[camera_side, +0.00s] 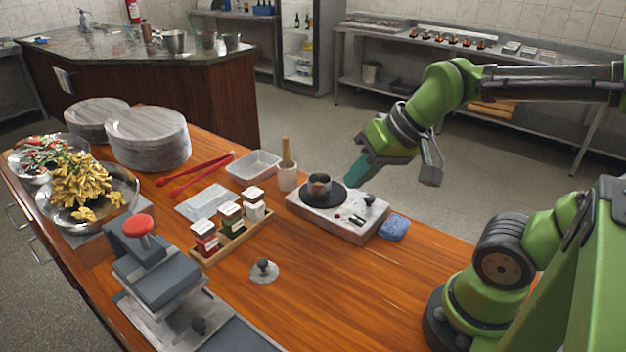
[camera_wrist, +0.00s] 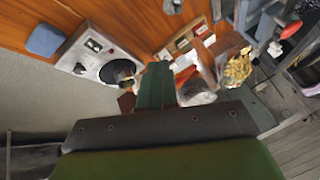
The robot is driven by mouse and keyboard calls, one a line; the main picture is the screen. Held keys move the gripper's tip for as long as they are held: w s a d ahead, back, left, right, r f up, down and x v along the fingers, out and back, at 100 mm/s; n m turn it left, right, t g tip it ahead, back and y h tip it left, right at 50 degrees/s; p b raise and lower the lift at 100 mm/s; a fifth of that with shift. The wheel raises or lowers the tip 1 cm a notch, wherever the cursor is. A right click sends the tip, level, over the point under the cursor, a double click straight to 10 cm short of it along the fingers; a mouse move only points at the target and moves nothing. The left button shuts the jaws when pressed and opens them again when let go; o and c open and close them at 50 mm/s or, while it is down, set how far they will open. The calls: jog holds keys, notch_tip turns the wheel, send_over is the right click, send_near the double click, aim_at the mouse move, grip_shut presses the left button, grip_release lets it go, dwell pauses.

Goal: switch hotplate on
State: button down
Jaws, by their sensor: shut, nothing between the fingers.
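The hotplate (camera_side: 320,222) is a pale box with a black round plate, on the wooden table. It also shows in the wrist view (camera_wrist: 82,58), left of my fingers. A small metal pot (camera_side: 319,186) stands on the black plate. A dark knob (camera_side: 370,199) sits on the hotplate's top at the right, near some small dark marks; its setting cannot be told. My gripper (camera_side: 353,180) is shut and empty, with teal fingers pointing down and left. In the side view the fingertips appear just behind and above the hotplate, apart from the knob. In the wrist view the fingers (camera_wrist: 156,68) are together.
A blue sponge (camera_side: 394,228) lies right of the hotplate. A mortar with a pestle (camera_side: 287,176) and a clear tray (camera_side: 254,165) stand to its left. A spice rack (camera_side: 232,240) and a small lid (camera_side: 264,272) are nearer. The table's front right is clear.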

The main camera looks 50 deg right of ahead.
jog(key=w+d+f+m+g, duration=0.3)
jog(key=w+d+m, duration=0.1)
jog(key=d+m, duration=0.15)
jog(key=m+g+h, duration=0.2)
jog(key=m, duration=0.6)
send_over(353, 217)
jog(key=s, duration=0.2)
jog(key=shift+f, duration=0.25)
jog(key=f, duration=0.4)
jog(key=w+f, duration=0.1)
jog(key=f, duration=0.9)
jog(key=shift+w, duration=0.35)
jog(key=shift+w+f, duration=0.1)
jog(key=shift+f, duration=0.1)
